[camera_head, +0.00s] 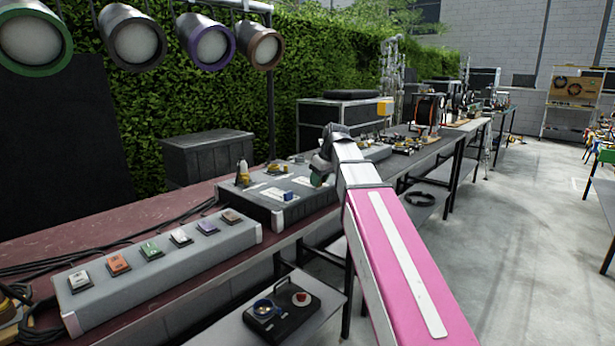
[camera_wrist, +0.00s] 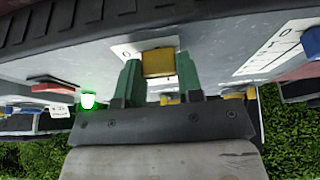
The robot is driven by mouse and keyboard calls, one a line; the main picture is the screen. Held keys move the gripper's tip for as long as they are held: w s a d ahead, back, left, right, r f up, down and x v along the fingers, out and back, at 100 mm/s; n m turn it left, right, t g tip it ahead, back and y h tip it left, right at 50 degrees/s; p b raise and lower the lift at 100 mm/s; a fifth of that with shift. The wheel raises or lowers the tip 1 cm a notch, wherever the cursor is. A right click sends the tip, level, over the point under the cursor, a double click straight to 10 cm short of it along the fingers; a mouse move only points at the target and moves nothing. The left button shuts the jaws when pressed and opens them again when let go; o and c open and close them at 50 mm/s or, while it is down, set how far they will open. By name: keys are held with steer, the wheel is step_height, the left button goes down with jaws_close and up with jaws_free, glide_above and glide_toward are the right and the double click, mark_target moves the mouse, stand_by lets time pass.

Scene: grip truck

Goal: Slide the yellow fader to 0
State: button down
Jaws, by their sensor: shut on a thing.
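The yellow fader (camera_wrist: 158,62) shows in the wrist view between the two green fingers of my gripper (camera_wrist: 158,72), which are shut on it. It sits on a white scale plate (camera_wrist: 128,50) with a 0 mark at the plate's left part, close to the left finger. The rest of the scale is largely hidden by the fader and fingers. In the head view my gripper (camera_head: 318,178) is down at the right part of the grey console (camera_head: 270,211), and it hides the yellow fader there.
A blue fader cap (camera_head: 288,196) sits on the same console, with its scale plate (camera_wrist: 268,58) in the wrist view. A red part (camera_wrist: 52,84) and a glowing green light (camera_wrist: 88,101) are also there. A button box (camera_head: 170,264) with several coloured switches stands in front.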

steer(key=shift+s+d, duration=0.25)
steer(key=shift+s, duration=0.05)
steer(key=c, duration=0.8)
jaws_free()
steer(key=shift+o, duration=0.2)
steer(key=shift+r, duration=0.1)
steer(key=shift+d+r, duration=0.1)
steer(key=shift+r, duration=0.15)
steer(key=v, duration=1)
steer(key=shift+s, duration=0.15)
